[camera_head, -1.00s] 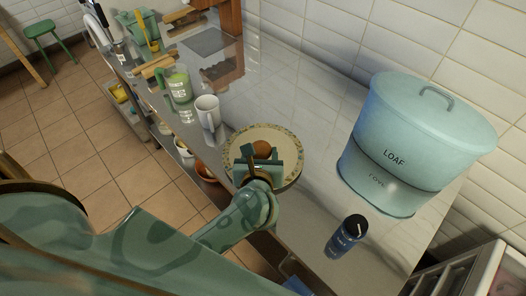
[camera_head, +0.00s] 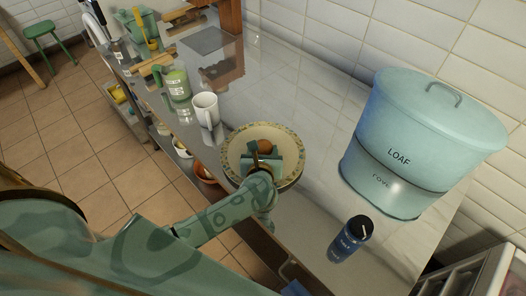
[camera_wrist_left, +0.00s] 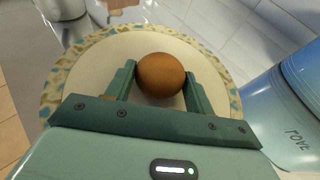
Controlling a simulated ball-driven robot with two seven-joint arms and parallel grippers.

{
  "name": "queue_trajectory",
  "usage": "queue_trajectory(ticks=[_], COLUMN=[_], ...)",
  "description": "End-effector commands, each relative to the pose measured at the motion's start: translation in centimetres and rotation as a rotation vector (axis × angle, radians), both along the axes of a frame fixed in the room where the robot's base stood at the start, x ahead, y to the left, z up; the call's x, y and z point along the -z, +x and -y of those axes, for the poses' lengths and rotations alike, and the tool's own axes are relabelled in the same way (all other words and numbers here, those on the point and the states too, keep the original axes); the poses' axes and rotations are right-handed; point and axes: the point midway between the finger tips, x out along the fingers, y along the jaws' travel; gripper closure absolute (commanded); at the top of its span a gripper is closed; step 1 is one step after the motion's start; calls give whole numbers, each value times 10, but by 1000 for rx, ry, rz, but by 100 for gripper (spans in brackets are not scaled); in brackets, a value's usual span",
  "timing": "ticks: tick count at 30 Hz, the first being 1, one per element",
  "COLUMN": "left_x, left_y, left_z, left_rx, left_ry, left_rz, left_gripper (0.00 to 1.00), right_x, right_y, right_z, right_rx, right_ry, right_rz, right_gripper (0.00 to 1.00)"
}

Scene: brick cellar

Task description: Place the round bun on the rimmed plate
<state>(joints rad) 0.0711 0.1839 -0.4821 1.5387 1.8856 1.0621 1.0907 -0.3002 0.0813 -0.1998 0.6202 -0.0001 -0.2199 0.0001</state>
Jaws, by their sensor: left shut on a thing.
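The round bun (camera_wrist_left: 160,75) is brown and sits between the two fingers of my left gripper (camera_wrist_left: 160,88) in the left wrist view. In the head view the bun (camera_head: 264,146) shows just beyond the jaws of my left gripper (camera_head: 264,152). The rimmed plate (camera_head: 236,146) is cream with a patterned rim and lies on the counter under the gripper. It also shows in the left wrist view (camera_wrist_left: 205,52), behind the bun. The gripper is shut on the bun over the plate. I cannot tell whether the bun touches the plate. My right gripper is not in view.
A white mug (camera_head: 206,108) stands close to the plate's upper left. A green mug (camera_head: 178,84) is beyond it. A blue bread bin (camera_head: 408,140) and a dark blue jar (camera_head: 350,238) stand to the right. The counter between plate and bin is clear.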

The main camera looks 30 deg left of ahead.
Motion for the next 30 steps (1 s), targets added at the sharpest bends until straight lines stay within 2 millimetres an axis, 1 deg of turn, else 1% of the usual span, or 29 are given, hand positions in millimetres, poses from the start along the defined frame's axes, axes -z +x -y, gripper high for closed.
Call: queue_trajectory(ticks=[5,8,9,11,12,19,22,26,30], left_x=[-1,3,3,2,2,1,-4,-11,-24], left_y=[0,0,0,0,0,0,0,-20,-49], left_z=[0,0,0,0,0,0,0,9,22], left_rx=[0,0,0,0,0,0,0,0,-1], left_ry=[0,-1,-1,-1,-1,-1,0,-4,-5], left_rz=[1,0,-1,0,0,0,1,-1,-1], left_gripper=[69,69,44,27,25,25,25,25,25], right_x=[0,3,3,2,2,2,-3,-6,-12], right_y=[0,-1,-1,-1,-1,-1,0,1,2], right_z=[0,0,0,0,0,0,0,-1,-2], right_rx=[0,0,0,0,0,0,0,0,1], right_ry=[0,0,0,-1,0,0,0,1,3], right_rz=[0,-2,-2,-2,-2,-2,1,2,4], right_gripper=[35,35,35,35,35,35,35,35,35])
